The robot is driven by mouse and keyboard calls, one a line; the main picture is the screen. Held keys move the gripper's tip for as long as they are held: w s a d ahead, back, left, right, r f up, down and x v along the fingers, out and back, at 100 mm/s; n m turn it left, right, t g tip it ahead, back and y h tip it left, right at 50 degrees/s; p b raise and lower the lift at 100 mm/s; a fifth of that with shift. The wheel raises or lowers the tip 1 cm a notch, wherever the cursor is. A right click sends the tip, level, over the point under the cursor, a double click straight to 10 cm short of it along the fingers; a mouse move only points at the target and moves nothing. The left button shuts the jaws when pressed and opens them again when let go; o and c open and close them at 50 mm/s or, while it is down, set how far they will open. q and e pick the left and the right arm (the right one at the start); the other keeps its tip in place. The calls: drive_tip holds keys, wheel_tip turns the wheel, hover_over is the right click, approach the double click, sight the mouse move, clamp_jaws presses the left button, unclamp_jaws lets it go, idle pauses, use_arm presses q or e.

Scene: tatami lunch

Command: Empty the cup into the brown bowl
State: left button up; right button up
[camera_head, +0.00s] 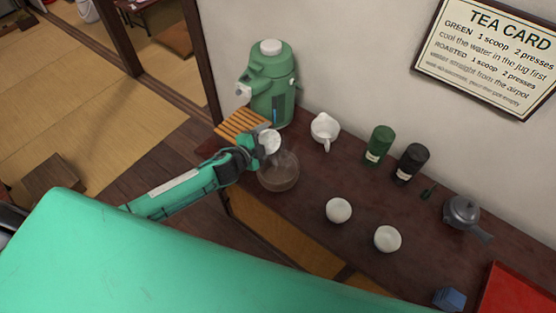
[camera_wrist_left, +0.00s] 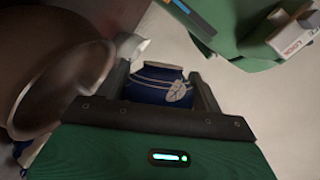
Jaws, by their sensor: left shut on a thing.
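My left gripper (camera_head: 262,144) is shut on a cup (camera_head: 271,140), whose white inside shows in the head view. In the left wrist view the cup (camera_wrist_left: 161,92) is dark blue with a pale leaf mark, between the two fingers. The cup looks tilted, at the far-left rim of the brown bowl (camera_head: 280,182). The bowl stands on the dark counter, and I cannot tell what is in it. In the wrist view a round brownish rim (camera_wrist_left: 62,92) shows at the left, probably the bowl. My right gripper is not in view.
A green airpot (camera_head: 272,85) stands behind a slatted wooden mat (camera_head: 240,124). A white jug (camera_head: 325,128), green tin (camera_head: 379,145) and black tin (camera_head: 411,163) are along the wall. Two white cups (camera_head: 338,210) (camera_head: 387,238), a grey teapot (camera_head: 462,212) and a red tray (camera_head: 520,290) lie rightward.

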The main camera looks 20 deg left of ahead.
use_arm(q)
drive_tip(key=shift+r+p, duration=0.15)
drive_tip(key=shift+p, duration=0.25)
drive_tip(key=n+p, duration=0.1)
drive_tip(key=g+p, duration=0.1)
drive_tip(key=p, duration=0.1)
drive_tip(key=shift+w+a+r+n+h, duration=0.1)
drive_tip(key=shift+w+a+n+h, duration=0.1)
drive_tip(key=shift+n+h, duration=0.15)
drive_tip(key=shift+w+a+f+n+g+h+p, duration=0.2)
drive_tip(key=shift+f+n+g+h+p, duration=0.25)
drive_tip(key=shift+p, duration=0.45)
drive_tip(key=shift+w+a+f+n, duration=0.15)
drive_tip(key=shift+f+n, duration=0.1)
drive_tip(key=shift+n, duration=0.15)
drive_tip(key=shift+w+a+f+n+g+h+b, duration=0.15)
drive_tip(key=shift+w+a+f+n+g+h, duration=0.15)
drive_tip(key=shift+w+a+n+h, duration=0.35)
drive_tip(key=shift+w+a+f+n+g+h+b, duration=0.1)
drive_tip(key=shift+w+a+f+n+g+h, duration=0.2)
drive_tip(key=shift+a+n, duration=0.65)
drive_tip(key=shift+w+a+f+n+g+h+b, duration=0.15)
drive_tip(key=shift+w+a+n+g+h, duration=0.3)
drive_tip(key=shift+w+a+n, duration=0.3)
drive_tip(key=shift+s, duration=0.1)
